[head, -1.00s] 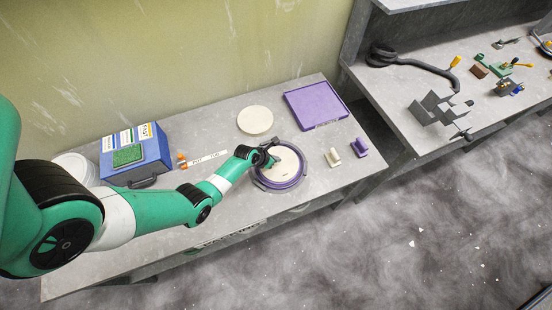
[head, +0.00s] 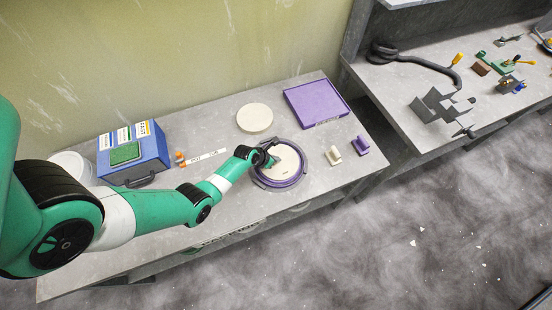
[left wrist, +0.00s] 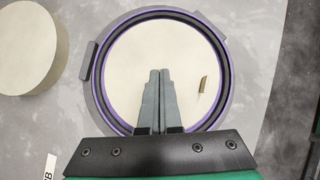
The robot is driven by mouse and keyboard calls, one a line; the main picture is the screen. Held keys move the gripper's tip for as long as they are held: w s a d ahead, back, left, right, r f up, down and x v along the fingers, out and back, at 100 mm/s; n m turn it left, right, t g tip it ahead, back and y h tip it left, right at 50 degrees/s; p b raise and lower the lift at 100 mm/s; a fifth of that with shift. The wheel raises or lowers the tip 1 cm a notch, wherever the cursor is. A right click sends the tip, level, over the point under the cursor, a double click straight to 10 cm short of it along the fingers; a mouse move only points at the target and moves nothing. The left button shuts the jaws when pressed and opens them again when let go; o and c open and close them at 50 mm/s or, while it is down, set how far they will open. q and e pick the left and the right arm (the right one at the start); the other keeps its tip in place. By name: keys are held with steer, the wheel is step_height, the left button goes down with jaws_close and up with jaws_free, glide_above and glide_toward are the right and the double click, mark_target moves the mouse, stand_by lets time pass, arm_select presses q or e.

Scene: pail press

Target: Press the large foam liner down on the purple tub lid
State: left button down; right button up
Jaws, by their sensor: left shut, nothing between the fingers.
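The purple tub lid (left wrist: 99,82) lies on the grey bench, seen as a ring with a dark inner band. A cream foam disc (left wrist: 195,50) lies inside its ring; it also shows in the head view (head: 291,160). A small olive mark is on the disc, right of my fingers. My left gripper (left wrist: 159,72) is shut and empty, its fingertips over the middle of the disc. Whether the tips touch the foam I cannot tell. My right gripper is not in view.
A thicker cream disc (head: 255,117) and a purple tray (head: 317,103) lie behind the lid. A cream block (head: 333,156) and a purple block (head: 361,146) stand to the right. A blue case (head: 135,159) stands at the left. A second cluttered bench is at the far right.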

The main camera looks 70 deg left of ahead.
arm_select(q)
steer(key=shift+f+b, duration=0.6)
steer(key=shift+f, duration=0.2)
step_height(320, 180, up, 6)
steer(key=p, duration=0.6)
steer(key=shift+r, duration=0.15)
